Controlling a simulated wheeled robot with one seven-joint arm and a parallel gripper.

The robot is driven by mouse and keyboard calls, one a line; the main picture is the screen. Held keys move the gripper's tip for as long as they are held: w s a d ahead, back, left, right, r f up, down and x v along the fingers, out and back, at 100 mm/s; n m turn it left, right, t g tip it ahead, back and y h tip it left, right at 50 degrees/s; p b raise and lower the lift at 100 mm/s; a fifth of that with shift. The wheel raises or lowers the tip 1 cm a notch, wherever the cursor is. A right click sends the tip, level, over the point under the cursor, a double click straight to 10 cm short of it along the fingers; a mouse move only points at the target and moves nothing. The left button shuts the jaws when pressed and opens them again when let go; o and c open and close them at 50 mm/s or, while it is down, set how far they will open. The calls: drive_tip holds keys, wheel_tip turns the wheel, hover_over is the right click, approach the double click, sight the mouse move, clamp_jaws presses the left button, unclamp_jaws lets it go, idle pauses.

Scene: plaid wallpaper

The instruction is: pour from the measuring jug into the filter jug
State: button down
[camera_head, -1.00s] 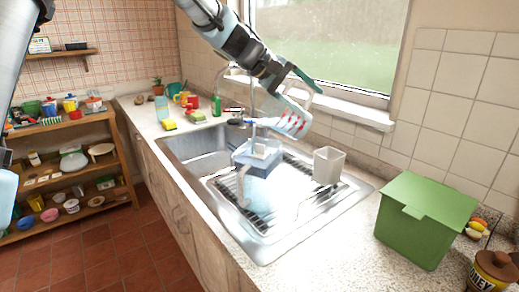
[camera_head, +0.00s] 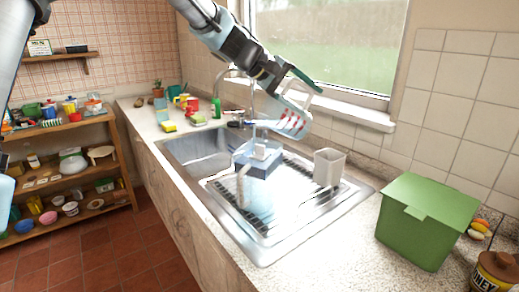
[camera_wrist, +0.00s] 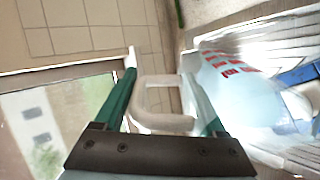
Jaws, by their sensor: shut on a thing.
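My gripper (camera_head: 290,82) is shut on the handle of the clear measuring jug (camera_head: 292,119), which has red markings. The pale handle shows between my green fingers (camera_wrist: 160,80) in the wrist view, with the jug body (camera_wrist: 232,85) to their right. The jug is held tilted, its lower left end above the filter jug (camera_head: 258,168). The filter jug is clear with a blue and white upper part and stands on the draining rack. A thin vertical line shows near the measuring jug's left end; I cannot tell whether it is liquid or part of the tap.
A green box (camera_head: 425,218) and a brown-lidded jar (camera_head: 495,272) are on the right counter. The sink basin (camera_head: 205,155) lies to the left. The window sill is close behind my gripper.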

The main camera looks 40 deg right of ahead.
drive_tip(key=shift+w+a+r+g+h+b, duration=0.25)
drive_tip(key=shift+h+b, duration=0.25)
drive_tip(key=shift+b, duration=1.1)
idle(0.9)
drive_tip(key=shift+w+a+f+g+h+b, duration=0.1)
drive_tip(key=shift+w+a+g+h+b, duration=0.2)
drive_tip(key=shift+b, duration=0.9)
drive_tip(key=shift+s+a+f+g+h+b, duration=0.1)
drive_tip(key=shift+a+h+b, duration=0.3)
drive_tip(key=shift+b, duration=0.8)
idle(0.6)
drive_tip(key=shift+w+r+b, duration=0.15)
drive_tip(key=shift+r+b, duration=0.2)
drive_tip(key=shift+b, duration=0.2)
drive_tip(key=shift+a+f+h+b, duration=0.1)
drive_tip(key=shift+h+b, duration=0.2)
drive_tip(key=shift+b, duration=0.1)
drive_tip(key=shift+w+a+r+g+h+b, duration=0.15)
drive_tip(key=shift+a+r+g+h+b, duration=0.2)
drive_tip(key=shift+b, duration=1.25)
